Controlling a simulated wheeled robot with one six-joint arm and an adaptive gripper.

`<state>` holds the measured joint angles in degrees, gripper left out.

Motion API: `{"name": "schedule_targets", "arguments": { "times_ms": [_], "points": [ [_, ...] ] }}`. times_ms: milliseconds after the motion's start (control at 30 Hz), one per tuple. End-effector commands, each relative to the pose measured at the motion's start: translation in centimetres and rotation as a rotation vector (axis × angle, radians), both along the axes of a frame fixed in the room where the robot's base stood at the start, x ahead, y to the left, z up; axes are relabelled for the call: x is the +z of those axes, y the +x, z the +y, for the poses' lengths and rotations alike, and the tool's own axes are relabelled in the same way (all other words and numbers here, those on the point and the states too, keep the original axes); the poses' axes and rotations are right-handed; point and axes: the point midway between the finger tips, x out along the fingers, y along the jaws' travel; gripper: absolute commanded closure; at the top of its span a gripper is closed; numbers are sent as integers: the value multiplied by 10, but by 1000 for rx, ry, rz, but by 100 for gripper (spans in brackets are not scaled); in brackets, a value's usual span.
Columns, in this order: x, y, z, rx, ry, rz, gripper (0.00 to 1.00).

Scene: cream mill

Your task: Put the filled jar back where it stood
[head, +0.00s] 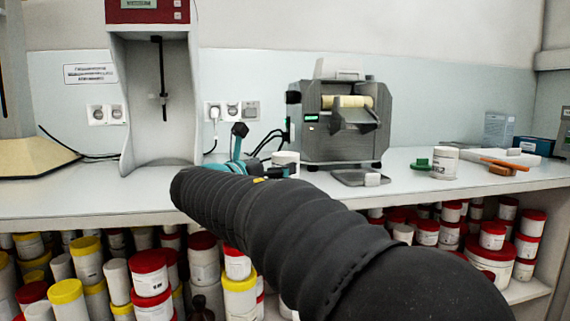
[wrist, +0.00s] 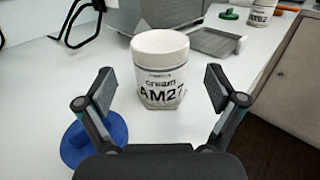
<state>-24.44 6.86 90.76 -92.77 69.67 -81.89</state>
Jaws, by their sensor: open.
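A white jar labelled "cream AM27" (wrist: 160,72) stands upright on the white counter in the wrist view. It lies just ahead of and between the fingers of my gripper (wrist: 160,92), which are open and appear not to touch it. Its top is plain white; I cannot tell whether that is a lid or the contents. My gripper (head: 240,160) is mostly hidden behind my arm there. A blue disc (wrist: 88,146) lies by the left finger.
Another white jar (head: 445,163) stands to the right, with a green lid (head: 420,164) beside it. A grey tray (head: 360,178) lies before the mill. A red and grey machine (head: 150,90) stands at left. Bare counter lies between the tray and the green lid.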

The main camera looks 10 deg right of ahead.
Motion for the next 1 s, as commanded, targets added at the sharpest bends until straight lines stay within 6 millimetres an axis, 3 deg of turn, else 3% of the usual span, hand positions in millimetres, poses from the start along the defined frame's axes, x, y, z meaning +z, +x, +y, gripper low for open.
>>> {"name": "schedule_targets", "arguments": {
  "times_ms": [300, 733, 867, 1000],
  "points": [
    [0, -27, 27, 1, 0, 0, 7],
    [0, -29, 27, -6, 0, 0, 7],
    [22, -42, -9, -55, 19, -37, 7],
    [53, -87, -73, -141, 63, -94, 7]
  ]
}}
